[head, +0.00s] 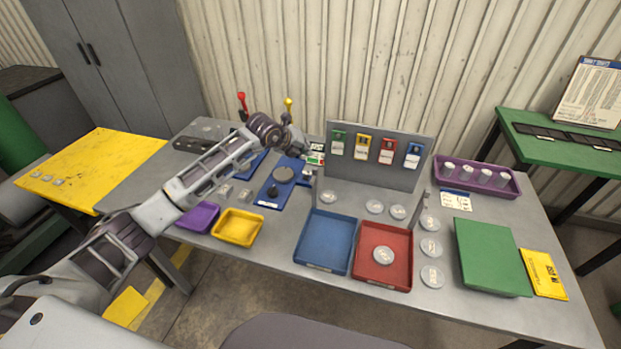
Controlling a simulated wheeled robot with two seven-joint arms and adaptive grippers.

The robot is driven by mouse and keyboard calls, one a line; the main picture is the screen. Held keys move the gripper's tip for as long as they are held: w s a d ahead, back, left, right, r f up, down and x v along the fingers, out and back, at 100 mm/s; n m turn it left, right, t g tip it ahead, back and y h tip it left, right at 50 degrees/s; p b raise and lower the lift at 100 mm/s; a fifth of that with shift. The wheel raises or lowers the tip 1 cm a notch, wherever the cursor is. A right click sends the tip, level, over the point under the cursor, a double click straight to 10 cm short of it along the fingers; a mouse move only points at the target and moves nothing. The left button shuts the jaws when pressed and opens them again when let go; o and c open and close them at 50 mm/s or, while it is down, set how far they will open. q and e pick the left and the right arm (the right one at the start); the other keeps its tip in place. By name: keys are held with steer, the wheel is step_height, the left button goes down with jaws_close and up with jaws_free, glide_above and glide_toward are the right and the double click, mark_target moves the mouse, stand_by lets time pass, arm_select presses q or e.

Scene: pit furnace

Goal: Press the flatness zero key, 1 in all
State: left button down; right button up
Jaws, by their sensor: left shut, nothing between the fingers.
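My left arm reaches in from the left over the bench. Its gripper (303,152) is shut and empty, close to a small box with a white, green and red face (316,159). I cannot tell whether the fingertips touch it. A blue gauge base (270,196) with a round grey disc (283,174) and a dark knob lies just in front of the gripper. The flatness zero key is too small or hidden to make out. My right gripper is not in view.
A grey upright panel with coloured tags (345,176) stands right of the gripper. A blue tray (326,241), a red tray (398,240) holding a disc, a yellow tray (237,227) and a purple tray (198,216) line the front. Red and yellow levers (242,102) stand behind the arm.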

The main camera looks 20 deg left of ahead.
arm_select(q)
steer(key=shift+w+a+f, duration=0.35)
steer(key=shift+w+a, duration=0.15)
steer(key=shift+w, duration=0.05)
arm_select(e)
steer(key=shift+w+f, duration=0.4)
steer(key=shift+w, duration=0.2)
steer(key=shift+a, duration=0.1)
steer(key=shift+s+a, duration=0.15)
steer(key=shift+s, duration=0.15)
arm_select(q)
steer(key=shift+f, duration=0.1)
